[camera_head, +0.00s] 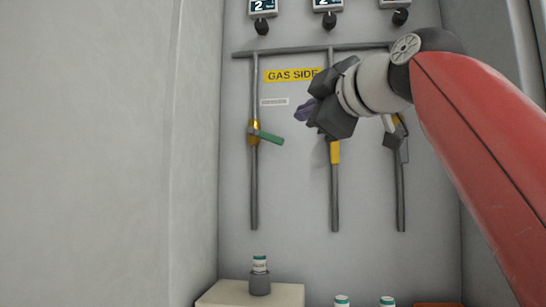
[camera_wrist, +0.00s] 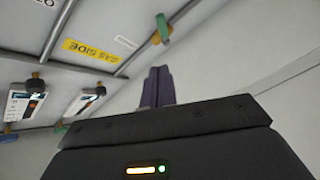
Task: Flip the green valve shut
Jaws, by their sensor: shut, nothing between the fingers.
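The green valve handle (camera_head: 268,137) sits on a brass valve body (camera_head: 254,132) on the left vertical pipe. The handle points right across the pipe and tilts slightly down. It also shows near the top of the wrist view (camera_wrist: 162,27). My gripper (camera_head: 303,111) is to the right of the handle and a little higher in the head view, apart from it. Its purple fingers (camera_wrist: 157,86) are shut together and empty. My gripper body and arm hide part of the middle and right pipes.
A yellow "GAS SIDE" label (camera_head: 289,75) is above the valve. The middle pipe (camera_head: 335,195) and right pipe (camera_head: 400,200) hang beside it. Gauges with black knobs (camera_head: 262,27) line the top. Below, a vial (camera_head: 260,264) stands in a grey holder. Wall left of the valve is clear.

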